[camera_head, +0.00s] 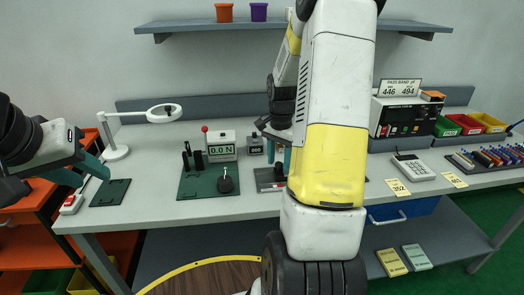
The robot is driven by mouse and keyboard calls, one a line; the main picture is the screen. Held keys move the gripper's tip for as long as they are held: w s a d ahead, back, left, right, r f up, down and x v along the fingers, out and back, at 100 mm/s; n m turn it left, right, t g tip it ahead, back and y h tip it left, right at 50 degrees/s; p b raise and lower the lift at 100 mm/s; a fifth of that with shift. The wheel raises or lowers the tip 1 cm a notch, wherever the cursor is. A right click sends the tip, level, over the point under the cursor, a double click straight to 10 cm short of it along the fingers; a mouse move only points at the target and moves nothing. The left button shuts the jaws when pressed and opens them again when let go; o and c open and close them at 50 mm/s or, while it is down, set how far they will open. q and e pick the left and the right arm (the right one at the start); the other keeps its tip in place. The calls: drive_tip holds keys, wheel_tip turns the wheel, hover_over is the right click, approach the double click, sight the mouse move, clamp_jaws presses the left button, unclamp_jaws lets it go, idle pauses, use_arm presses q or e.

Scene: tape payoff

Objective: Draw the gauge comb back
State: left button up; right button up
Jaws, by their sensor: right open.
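I cannot make out the gauge comb for certain. A dark green board (205,190) carries black upright pieces (192,158), a black knob-like piece (226,182) and a display box (220,147) reading 0.0 N. To its right a grey fixture plate (264,174) is partly hidden behind my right arm. My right gripper (279,158) is open, with teal fingers pointing down above that plate; my arm hides part of it. My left gripper (82,170) is at the left end of the bench, its teal fingers apart and empty, near a flat dark green pad (112,192).
A ring magnifier (163,113) stands at the back left. A pass-band instrument (402,113), a calculator (412,166), coloured bins (467,124) and a rack of coloured pieces (490,158) are on the right. A shelf (180,27) with two pots hangs above. The bench front left of centre is clear.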

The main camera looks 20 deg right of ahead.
clamp_jaws()
idle(1.3)
